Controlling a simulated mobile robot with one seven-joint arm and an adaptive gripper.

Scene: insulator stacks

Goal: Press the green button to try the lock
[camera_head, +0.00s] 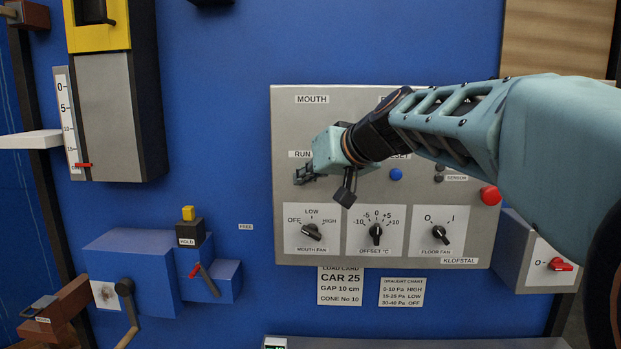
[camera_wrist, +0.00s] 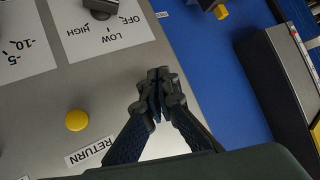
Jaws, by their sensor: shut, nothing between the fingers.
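No green button shows in either view. My gripper (camera_head: 301,176) is shut and empty in front of the left side of the grey control panel (camera_head: 290,120), just below the RUN label (camera_head: 300,154). In the wrist view its closed fingertips (camera_wrist: 157,88) are over the panel's edge area, between a yellow button (camera_wrist: 78,120) and the blue wall. The area directly under the fingers is hidden. I cannot tell whether they touch the panel. The yellow button lies beside the RETURN label (camera_wrist: 90,152).
The panel also carries a blue button (camera_head: 396,174), a red button (camera_head: 490,195) and three knobs in a lower row, including the mouth fan knob (camera_head: 311,231). At left are a blue box (camera_head: 130,265) with a crank and a HOLD block (camera_head: 190,232) with a yellow top.

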